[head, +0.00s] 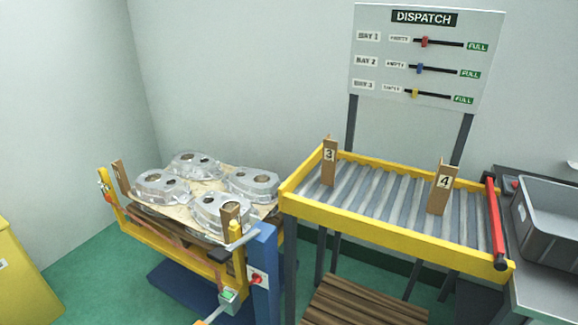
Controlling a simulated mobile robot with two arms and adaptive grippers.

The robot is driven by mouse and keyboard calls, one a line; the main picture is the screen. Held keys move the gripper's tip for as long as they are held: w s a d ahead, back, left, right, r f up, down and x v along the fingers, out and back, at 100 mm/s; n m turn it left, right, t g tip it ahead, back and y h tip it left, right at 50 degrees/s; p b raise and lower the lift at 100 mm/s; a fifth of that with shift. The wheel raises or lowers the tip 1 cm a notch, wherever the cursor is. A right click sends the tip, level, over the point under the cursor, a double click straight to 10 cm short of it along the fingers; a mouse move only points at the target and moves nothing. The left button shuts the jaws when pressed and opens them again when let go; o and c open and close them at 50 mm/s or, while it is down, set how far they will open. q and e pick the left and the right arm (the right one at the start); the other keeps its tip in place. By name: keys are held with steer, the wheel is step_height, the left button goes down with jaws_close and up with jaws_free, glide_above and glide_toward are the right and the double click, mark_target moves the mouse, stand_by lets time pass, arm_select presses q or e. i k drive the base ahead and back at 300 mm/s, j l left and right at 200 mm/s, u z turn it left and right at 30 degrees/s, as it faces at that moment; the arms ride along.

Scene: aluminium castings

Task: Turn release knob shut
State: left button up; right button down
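A small red knob (256,280) sits on a white plate on the blue post (264,250) of the yellow-railed lift. It is the likeliest release knob, but it is too small to read its turn position. A green and white control box (228,297) is just left of it, lower down. Neither of my grippers shows in the head view.
Several aluminium castings (162,186) lie on a board on the lift. A yellow-framed roller conveyor (385,237) with wooden stops marked 3 and 4 stands to the right. A slatted wooden stack (360,305) is below it. A grey crate (548,222) is at far right. Green floor (90,275) is open at left.

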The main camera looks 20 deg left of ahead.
mark_target(256, 279)
steer(key=u, duration=1.3)
